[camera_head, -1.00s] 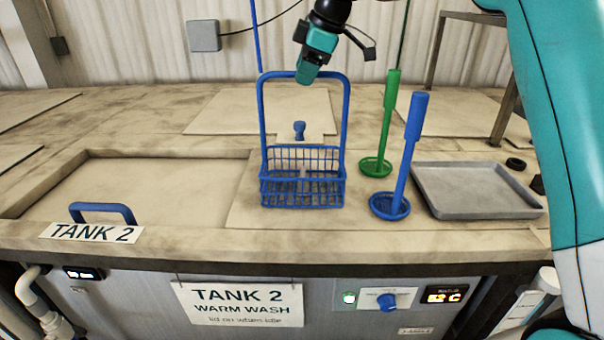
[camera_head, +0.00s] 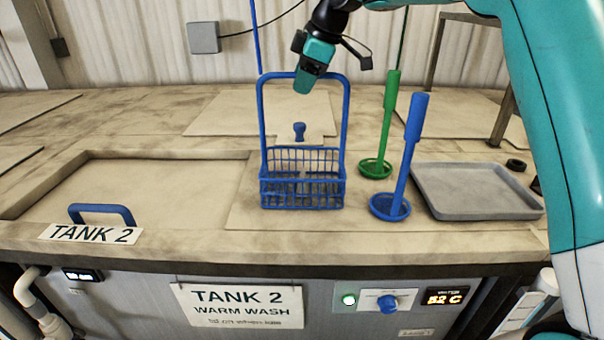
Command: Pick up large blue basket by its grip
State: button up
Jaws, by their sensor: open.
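The large blue basket (camera_head: 302,191) stands upright on the bench right of the tank 2 lid. It has wire sides and a tall arched handle whose top bar is its grip (camera_head: 277,75). My gripper (camera_head: 303,84) is open and hangs at the top bar, overlapping it in the picture. I cannot tell whether the bar lies between the fingers or behind them. The basket looks empty apart from a small pale thing seen through its wires.
A green strainer (camera_head: 389,110) and a blue strainer (camera_head: 412,130) stand right of the basket. A grey tray (camera_head: 475,190) lies farther right. The tank 2 lid (camera_head: 140,185) with a blue handle (camera_head: 100,209) is at left. A blue knob (camera_head: 299,131) shows behind the basket's arch.

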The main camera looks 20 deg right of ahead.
grip_shut()
dwell(1.4)
